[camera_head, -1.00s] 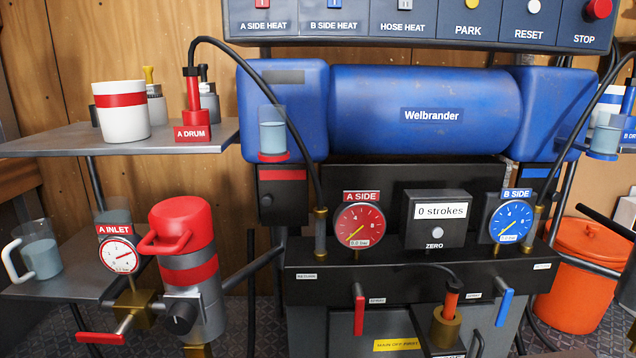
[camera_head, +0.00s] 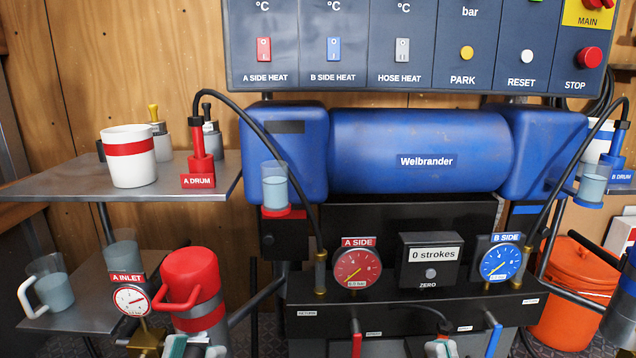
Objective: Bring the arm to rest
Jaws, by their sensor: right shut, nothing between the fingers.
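My left gripper (camera_head: 196,348) shows at the bottom edge, in front of the red-capped A inlet canister (camera_head: 190,280). Its pale, teal-edged fingertips stand apart, and the rest of it is cut off by the frame.
The blue Welbrander machine (camera_head: 420,150) fills the middle under a control panel (camera_head: 437,55). A metal shelf (camera_head: 90,182) at left holds a white cup (camera_head: 130,157) and the A drum pump (camera_head: 199,160). An orange bucket (camera_head: 566,300) stands at right.

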